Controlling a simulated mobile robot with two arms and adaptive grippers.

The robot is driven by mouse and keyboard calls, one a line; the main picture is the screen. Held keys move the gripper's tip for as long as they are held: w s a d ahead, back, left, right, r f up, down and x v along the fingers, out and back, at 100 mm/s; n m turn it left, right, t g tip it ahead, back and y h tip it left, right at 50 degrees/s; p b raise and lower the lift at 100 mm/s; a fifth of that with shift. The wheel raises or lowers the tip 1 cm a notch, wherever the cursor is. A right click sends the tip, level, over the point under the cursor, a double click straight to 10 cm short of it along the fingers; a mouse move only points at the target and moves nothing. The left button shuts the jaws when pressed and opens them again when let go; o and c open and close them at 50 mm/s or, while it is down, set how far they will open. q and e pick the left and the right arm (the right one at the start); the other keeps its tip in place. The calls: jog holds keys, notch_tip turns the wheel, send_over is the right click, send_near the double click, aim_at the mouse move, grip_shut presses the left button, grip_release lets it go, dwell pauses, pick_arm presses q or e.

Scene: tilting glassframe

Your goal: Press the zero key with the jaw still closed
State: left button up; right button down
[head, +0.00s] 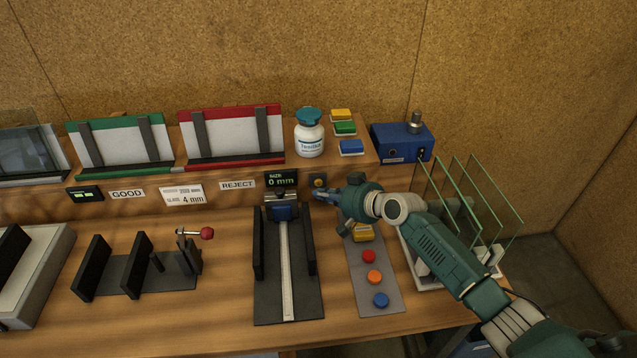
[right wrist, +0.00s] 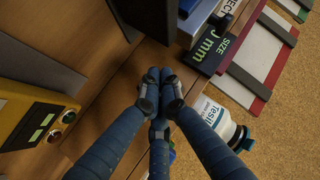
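The measuring gauge (head: 286,270) lies on the table, with its blue jaw (head: 284,211) at the far end of the scale. The size display (head: 281,179) behind it reads 0 mm; it also shows in the right wrist view (right wrist: 212,50). A small yellow round key (head: 319,182), seemingly the zero key, sits on a dark plate right of the display. My right gripper (head: 322,194) is just in front of and below this key. Its fingertips (right wrist: 158,75) are together and empty. The key is not visible in the right wrist view. My left gripper is out of view.
A white bottle (head: 309,138) with a teal cap stands on the shelf above. A pad with red, orange and blue buttons (head: 374,277) lies right of the gauge. Upright glass panes (head: 470,195) stand in a rack beside my right arm. A blue box (head: 401,143) is behind.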

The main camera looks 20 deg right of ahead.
jog(key=s, duration=0.1)
jog(key=s+p, duration=0.2)
jog(key=shift+s+a+r, duration=0.2)
jog(key=shift+s+a, duration=0.1)
jog(key=shift+s, duration=0.05)
jog(key=shift+s+a+f+p, duration=0.1)
jog(key=shift+s+p, duration=0.25)
jog(key=shift+p, duration=0.05)
jog(key=shift+f, duration=0.1)
